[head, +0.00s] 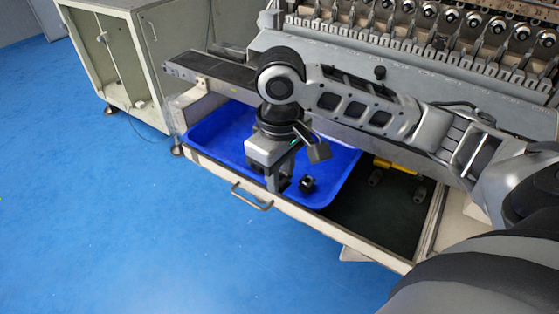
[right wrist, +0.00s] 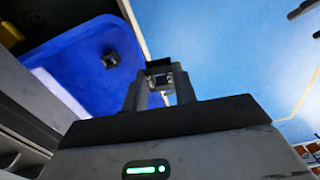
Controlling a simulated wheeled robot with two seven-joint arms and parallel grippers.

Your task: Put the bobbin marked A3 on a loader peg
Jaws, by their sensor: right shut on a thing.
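My right gripper (head: 277,184) points down over the blue tray in the open drawer, near the drawer's front wall. It is shut on a small dark bobbin, which shows between the fingertips in the right wrist view (right wrist: 161,77); the fingers mostly hide it in the head view. Another small dark bobbin (head: 307,184) lies in the tray just right of the gripper, and it also shows in the right wrist view (right wrist: 110,60). No marking is legible on either bobbin. I cannot make out which part is a loader peg. My left gripper is out of view.
The blue tray (head: 220,130) fills the left of the drawer, which has a front handle (head: 252,197). Yellow and dark parts (head: 400,168) lie to its right. The winding machine (head: 450,50) with its row of spindles stands behind. Blue floor is clear in front.

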